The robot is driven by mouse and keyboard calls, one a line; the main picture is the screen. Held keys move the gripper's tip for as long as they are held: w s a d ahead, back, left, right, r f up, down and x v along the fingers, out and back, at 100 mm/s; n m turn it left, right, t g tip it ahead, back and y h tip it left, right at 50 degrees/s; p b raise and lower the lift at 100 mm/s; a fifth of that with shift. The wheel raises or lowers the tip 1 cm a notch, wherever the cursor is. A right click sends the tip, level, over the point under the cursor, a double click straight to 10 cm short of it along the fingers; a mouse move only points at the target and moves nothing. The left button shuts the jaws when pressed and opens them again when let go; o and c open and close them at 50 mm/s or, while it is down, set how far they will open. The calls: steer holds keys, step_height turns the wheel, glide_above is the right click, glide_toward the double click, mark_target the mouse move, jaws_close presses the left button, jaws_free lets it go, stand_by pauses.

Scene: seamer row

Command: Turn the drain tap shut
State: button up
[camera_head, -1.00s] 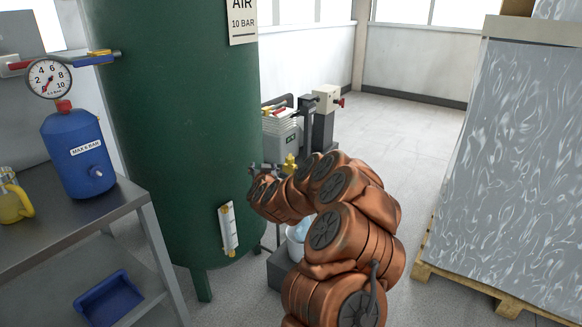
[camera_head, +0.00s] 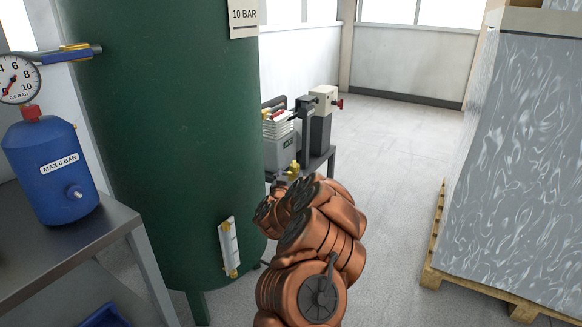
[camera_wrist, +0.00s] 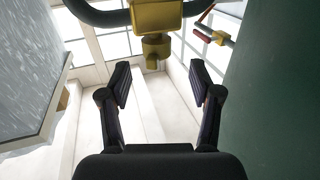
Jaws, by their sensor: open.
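A brass-yellow fitting (camera_head: 293,170), which seems to be the drain tap, shows just above my arm, right of the big green tank (camera_head: 165,140). In the wrist view a yellow block with a knob-like lower end (camera_wrist: 157,20) is at the top centre, in front of a dark curved pipe. My gripper (camera_wrist: 161,82) is open and empty, its two fingers spread below that fitting and apart from it. A red lever on a yellow fitting (camera_wrist: 204,33) is at its upper right. In the head view my arm hides the gripper. I cannot tell the tap's handle position.
A blue vessel (camera_head: 50,165) with a gauge stands on a grey bench (camera_head: 75,250) at left. A level gauge (camera_head: 229,247) is on the tank's lower front. Pump machinery (camera_head: 285,140) stands behind. A wrapped pallet load (camera_head: 525,160) is at right. Floor between is clear.

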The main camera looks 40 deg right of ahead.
mark_target(293, 171)
steer(key=x, duration=0.2)
steer(key=shift+d, duration=0.35)
steer(key=shift+b+x, duration=0.45)
steer(key=shift+x, duration=1.7)
steer(key=shift+c, duration=0.4)
steer(key=c, duration=1.1)
